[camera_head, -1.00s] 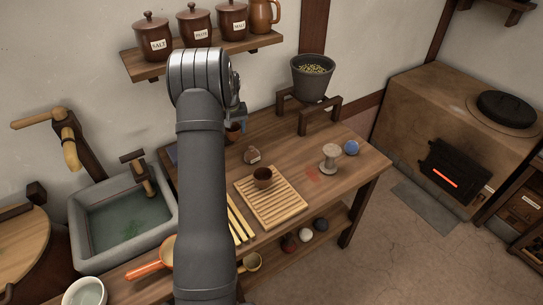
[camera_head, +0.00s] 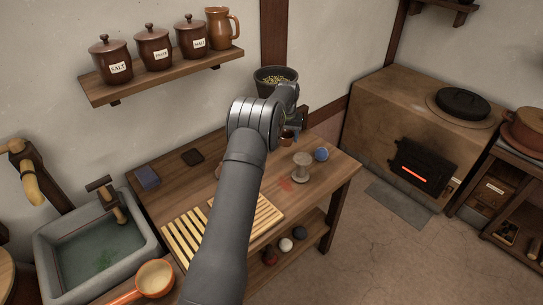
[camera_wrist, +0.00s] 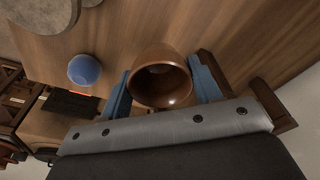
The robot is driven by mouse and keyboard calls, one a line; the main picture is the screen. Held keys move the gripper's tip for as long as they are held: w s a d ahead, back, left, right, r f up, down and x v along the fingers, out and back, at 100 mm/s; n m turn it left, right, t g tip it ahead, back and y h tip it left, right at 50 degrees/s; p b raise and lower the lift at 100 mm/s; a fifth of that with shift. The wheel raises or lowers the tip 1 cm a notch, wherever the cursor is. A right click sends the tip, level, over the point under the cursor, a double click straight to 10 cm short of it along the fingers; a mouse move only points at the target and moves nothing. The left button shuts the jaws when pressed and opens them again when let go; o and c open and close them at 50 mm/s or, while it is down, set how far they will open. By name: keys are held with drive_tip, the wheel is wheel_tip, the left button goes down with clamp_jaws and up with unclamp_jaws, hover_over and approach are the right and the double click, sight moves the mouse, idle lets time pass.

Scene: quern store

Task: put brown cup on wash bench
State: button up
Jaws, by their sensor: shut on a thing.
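The brown cup (camera_wrist: 160,78) sits between the two blue fingers of my gripper (camera_wrist: 160,92) in the wrist view, its open mouth facing the camera. The gripper is shut on it. In the head view the cup (camera_head: 287,138) shows small below my gripper (camera_head: 293,128), over the far right part of the wooden bench (camera_head: 325,190). Whether the cup touches the bench top cannot be told. My arm covers the middle of the bench.
A pot of grain (camera_head: 275,80) is behind my gripper. Slatted racks (camera_head: 268,214) lie in front. A basin (camera_head: 95,250) and an orange-handled pan (camera_head: 153,278) are at left.

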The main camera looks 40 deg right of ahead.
sight(286, 142)
wheel_tip(286, 142, down, 7)
drive_tip(key=shift+f, duration=0.1)
drive_tip(key=shift+f, duration=0.1)
idle(0.3)
drive_tip(key=o, duration=1)
drive_tip(key=r, duration=0.8)
drive_tip(key=a+r, duration=0.1)
drive_tip(key=r, duration=0.3)
drive_tip(key=shift+s+a, duration=0.1)
drive_tip(key=shift+s, duration=0.3)
drive_tip(key=f, duration=0.8)
drive_tip(key=w+d+f, duration=0.1)
drive_tip(key=f, duration=0.2)
drive_tip(key=shift+d+f, duration=0.1)
drive_tip(key=shift+f, duration=0.3)
drive_tip(key=shift+r, duration=1.85)
